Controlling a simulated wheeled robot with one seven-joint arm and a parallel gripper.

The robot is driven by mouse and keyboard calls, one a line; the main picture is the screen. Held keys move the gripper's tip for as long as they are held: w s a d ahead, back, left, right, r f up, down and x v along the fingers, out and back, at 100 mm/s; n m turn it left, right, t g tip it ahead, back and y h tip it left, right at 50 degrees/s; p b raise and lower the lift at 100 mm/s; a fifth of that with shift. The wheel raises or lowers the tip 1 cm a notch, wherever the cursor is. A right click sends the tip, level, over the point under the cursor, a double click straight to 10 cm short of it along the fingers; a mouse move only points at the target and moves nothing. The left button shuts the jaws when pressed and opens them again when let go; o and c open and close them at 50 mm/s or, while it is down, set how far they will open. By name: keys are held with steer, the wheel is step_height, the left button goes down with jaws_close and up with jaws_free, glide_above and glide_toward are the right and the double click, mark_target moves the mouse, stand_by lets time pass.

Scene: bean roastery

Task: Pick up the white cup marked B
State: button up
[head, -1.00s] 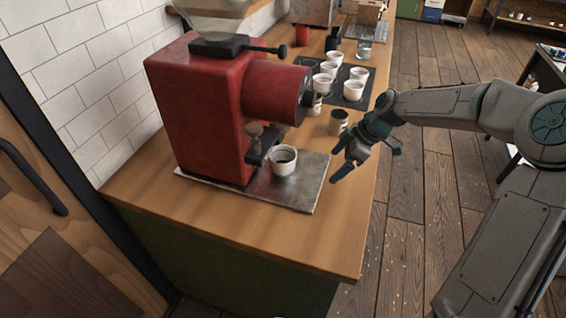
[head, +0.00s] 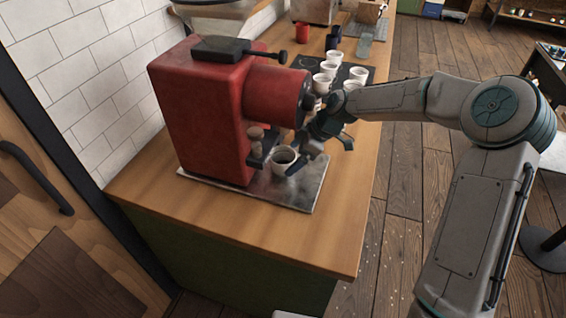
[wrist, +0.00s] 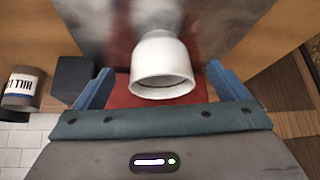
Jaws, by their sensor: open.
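A white cup (head: 284,159) with dark contents stands upright on the metal plate (head: 300,191) under the red grinder's spout. In the wrist view the white cup (wrist: 162,62) sits between the two blue fingers, with a gap on each side. No letter B is readable on it. My gripper (head: 304,165) is open and low at the cup's right side, partly covering it in the head view. In the wrist view my gripper (wrist: 158,80) holds nothing.
The red grinder (head: 200,115) stands close behind and left of the cup. Several white cups (head: 358,76) stand on a dark tray, partly hidden by my arm. A labelled tin (wrist: 22,88) shows in the wrist view. The counter's front (head: 230,220) is clear.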

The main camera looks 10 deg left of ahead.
mark_target(284, 163)
steer(key=p+x, duration=0.1)
steer(key=x, duration=0.4)
steer(key=shift+a, duration=0.2)
steer(key=c, duration=1.2)
steer(key=shift+c, duration=0.4)
steer(key=shift+r, duration=0.1)
